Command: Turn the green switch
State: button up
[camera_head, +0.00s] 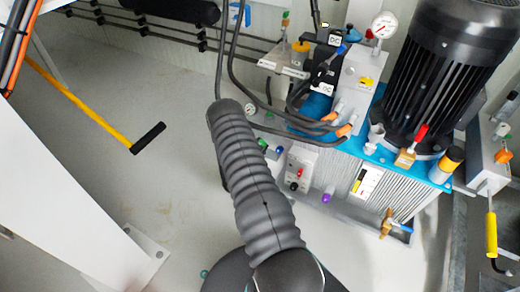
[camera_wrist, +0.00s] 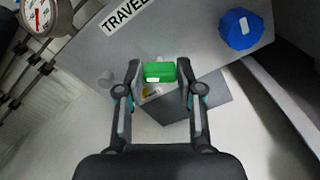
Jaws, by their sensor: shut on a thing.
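The green switch (camera_wrist: 160,72) is a small bright green block on a grey panel (camera_wrist: 185,35) in the wrist view. My gripper (camera_wrist: 159,74) has one finger on each side of it and is shut on it. The switch's top face shows between the fingertips; its sides are partly hidden by them. My gripper does not show in the head view, where a dark ribbed part of my arm crosses the middle.
In the wrist view, a blue knob (camera_wrist: 238,29) sits to the right of the switch and a round gauge (camera_wrist: 42,15) is at the upper left. The head view shows a black motor (camera_head: 445,70), hoses and valves at right, and a yellow bar (camera_head: 85,105) at left.

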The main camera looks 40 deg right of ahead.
jog(key=m+b, duration=0.2)
jog(key=m, duration=0.3)
jog(key=shift+f+m+b, duration=0.15)
jog(key=shift+m+b, duration=0.15)
jog(key=shift+b, duration=0.1)
jog(key=m, duration=0.5)
jog(key=shift+s+m, duration=0.1)
jog(key=shift+m, duration=0.3)
jog(key=o, duration=1.2)
jog(key=shift+d, duration=0.1)
jog(key=shift+c, duration=0.2)
jog(key=v, duration=1.2)
jog(key=shift+f, duration=0.1)
